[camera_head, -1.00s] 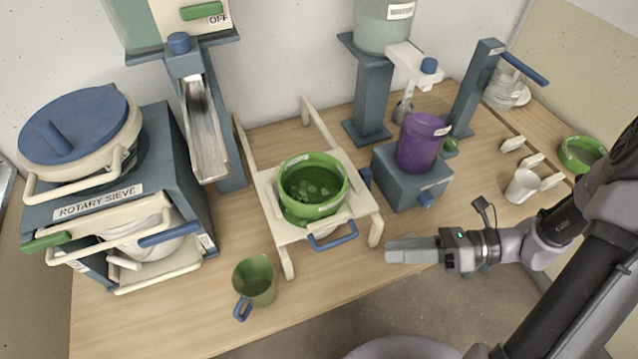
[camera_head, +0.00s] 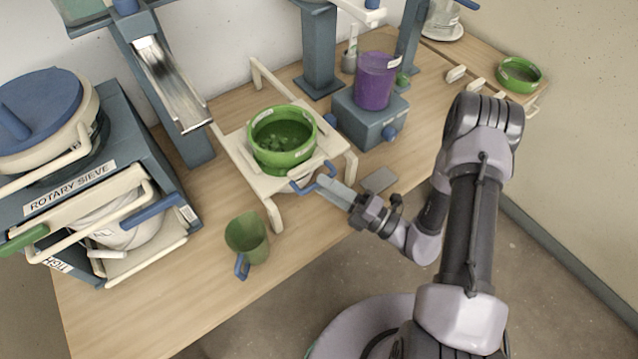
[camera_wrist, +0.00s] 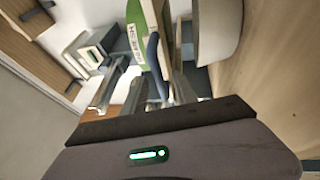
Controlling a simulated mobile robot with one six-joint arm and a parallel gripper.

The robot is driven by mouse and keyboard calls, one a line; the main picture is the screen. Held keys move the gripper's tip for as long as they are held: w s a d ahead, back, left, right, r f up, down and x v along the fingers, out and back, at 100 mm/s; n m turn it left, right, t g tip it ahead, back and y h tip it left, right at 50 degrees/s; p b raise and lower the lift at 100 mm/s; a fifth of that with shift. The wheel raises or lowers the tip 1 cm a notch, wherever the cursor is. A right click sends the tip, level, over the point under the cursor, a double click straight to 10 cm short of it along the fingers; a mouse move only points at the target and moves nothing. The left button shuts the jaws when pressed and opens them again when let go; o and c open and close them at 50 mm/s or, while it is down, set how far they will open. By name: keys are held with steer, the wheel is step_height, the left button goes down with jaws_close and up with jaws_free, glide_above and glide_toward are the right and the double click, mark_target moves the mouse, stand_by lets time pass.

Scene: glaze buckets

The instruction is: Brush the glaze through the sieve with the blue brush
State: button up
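A green sieve bowl (camera_head: 283,150) with dark green glaze and lumps sits on a cream stand (camera_head: 238,150). A blue handle (camera_head: 306,188) sticks out at the stand's front. My gripper (camera_head: 324,184) is right at this handle, its fingers pointing left. In the wrist view, the blue handle (camera_wrist: 154,62) shows between and beyond the two spread fingers; contact cannot be told. The bowl's labelled green side (camera_wrist: 137,40) is just beyond. I cannot clearly make out a blue brush in either view.
A green jug (camera_head: 247,238) stands at the table's front. The rotary sieve (camera_head: 80,190) is at left. A purple cup (camera_head: 376,80) stands on a blue-grey block (camera_head: 368,125). A grey flat piece (camera_head: 379,180) lies right of my gripper. A green dish (camera_head: 519,75) is far right.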

steer(key=shift+x, duration=1.1)
jaws_close()
stand_by(0.6)
